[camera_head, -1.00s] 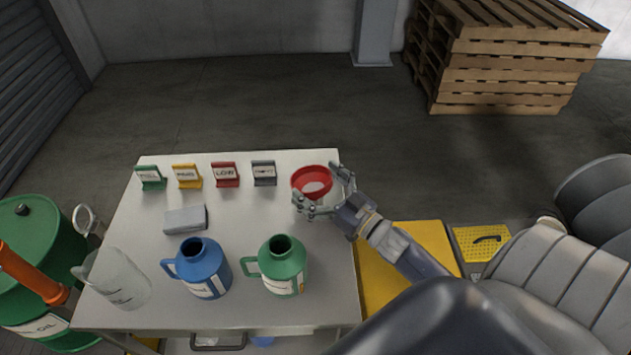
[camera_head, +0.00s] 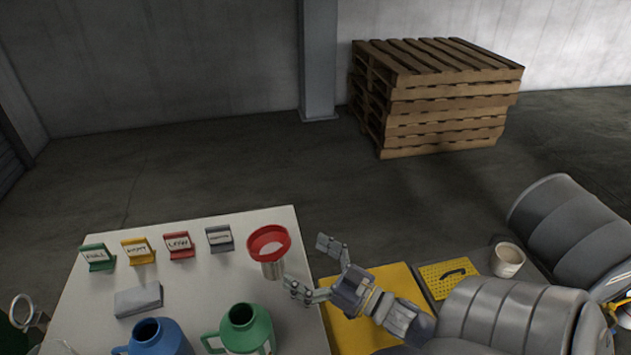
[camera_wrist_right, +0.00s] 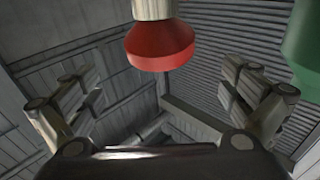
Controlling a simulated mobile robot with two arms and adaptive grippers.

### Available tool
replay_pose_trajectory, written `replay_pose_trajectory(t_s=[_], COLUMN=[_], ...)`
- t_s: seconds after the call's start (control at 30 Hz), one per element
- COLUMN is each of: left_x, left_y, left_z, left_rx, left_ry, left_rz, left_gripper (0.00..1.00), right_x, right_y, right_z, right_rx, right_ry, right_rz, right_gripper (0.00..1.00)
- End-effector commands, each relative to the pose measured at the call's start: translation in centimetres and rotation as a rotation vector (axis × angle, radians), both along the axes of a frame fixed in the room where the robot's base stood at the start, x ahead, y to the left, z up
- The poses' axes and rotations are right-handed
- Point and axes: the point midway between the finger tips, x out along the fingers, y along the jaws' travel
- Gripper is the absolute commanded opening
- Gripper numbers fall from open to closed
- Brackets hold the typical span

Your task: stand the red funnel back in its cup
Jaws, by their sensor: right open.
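The red funnel (camera_head: 268,243) stands mouth up in a pale metallic cup (camera_head: 273,269) near the right edge of the white table. In the right wrist view the funnel (camera_wrist_right: 160,47) and the cup (camera_wrist_right: 153,9) appear upside down at the top. My right gripper (camera_head: 308,264) is open and empty, just right of the cup, with its fingers spread and apart from the funnel. Both open fingers also show in the right wrist view (camera_wrist_right: 160,78). The funnel's lower end is hidden inside the cup.
A blue jug (camera_head: 160,338) and a green jug (camera_head: 245,328) stand at the table's front. Several coloured label stands (camera_head: 179,246) line the back, with a grey block (camera_head: 138,299) before them. A pallet stack (camera_head: 445,100) stands beyond open floor.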

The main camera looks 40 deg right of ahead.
Motion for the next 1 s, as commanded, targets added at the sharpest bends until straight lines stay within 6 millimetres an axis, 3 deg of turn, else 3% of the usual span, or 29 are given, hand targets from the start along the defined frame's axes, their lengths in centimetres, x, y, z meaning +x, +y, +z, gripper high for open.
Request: replay_pose_trajectory(t_s=[0.1,0.3,1.0], left_x=[0.0,0.1,0.4], left_y=[0.0,0.0,0.0], left_z=[-0.3,-0.5,-0.4], left_rx=[0.000,0.000,0.000], left_ry=[-0.001,-0.001,-0.006], left_rz=[0.000,-0.001,0.000], left_gripper=[0.29,0.29,0.29], right_x=[-1.7,-2.8,-2.9], right_y=[-0.4,-0.6,-0.7], right_z=[-0.3,-0.3,-0.3], right_rx=[0.001,0.000,0.000], right_ry=[0.001,-0.001,0.000], right_rz=[0.000,0.001,0.000], right_gripper=[1.00,1.00,1.00])
